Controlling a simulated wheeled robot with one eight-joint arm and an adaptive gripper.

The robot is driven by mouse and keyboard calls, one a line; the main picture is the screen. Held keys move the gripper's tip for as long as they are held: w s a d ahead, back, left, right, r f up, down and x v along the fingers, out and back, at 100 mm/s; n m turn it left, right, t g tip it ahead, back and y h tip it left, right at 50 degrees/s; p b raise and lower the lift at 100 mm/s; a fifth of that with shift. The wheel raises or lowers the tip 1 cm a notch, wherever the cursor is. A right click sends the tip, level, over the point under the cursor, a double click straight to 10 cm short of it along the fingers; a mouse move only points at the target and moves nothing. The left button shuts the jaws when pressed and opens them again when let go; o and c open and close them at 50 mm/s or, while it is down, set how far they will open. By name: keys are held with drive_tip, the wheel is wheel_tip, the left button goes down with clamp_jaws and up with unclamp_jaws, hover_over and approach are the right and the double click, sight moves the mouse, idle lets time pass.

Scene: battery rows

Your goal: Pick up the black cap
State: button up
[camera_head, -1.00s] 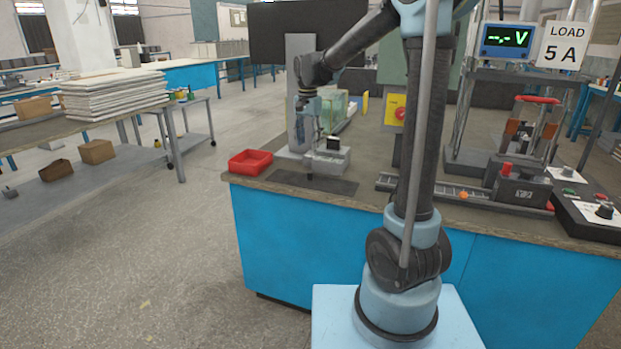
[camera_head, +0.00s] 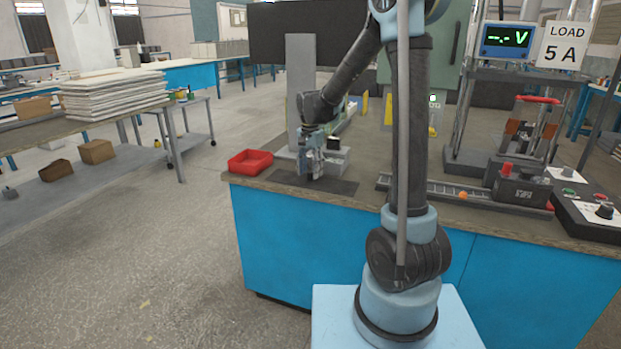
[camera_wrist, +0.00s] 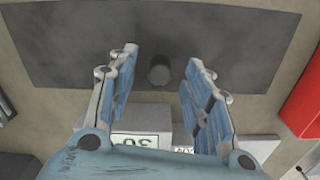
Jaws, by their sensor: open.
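In the wrist view a small dark round cap (camera_wrist: 159,70) stands on the dark mat (camera_wrist: 60,45). My gripper (camera_wrist: 158,72) is open, with one blue-padded finger on each side of the cap and clear gaps between. The cap is blurred against the mat, and I cannot tell how high the fingers are above it. In the head view my gripper (camera_head: 311,170) is low over the mat (camera_head: 342,187), and the cap cannot be made out there.
A red tray (camera_head: 250,162) stands left of my gripper on the bench; its edge (camera_wrist: 304,100) shows at the right of the wrist view. A grey block with a display (camera_wrist: 140,141) is close beside the fingers. A rail (camera_head: 450,190) lies to the right.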

drive_tip(key=shift+f, duration=0.45)
drive_tip(key=c, duration=0.8)
drive_tip(key=shift+c, duration=0.2)
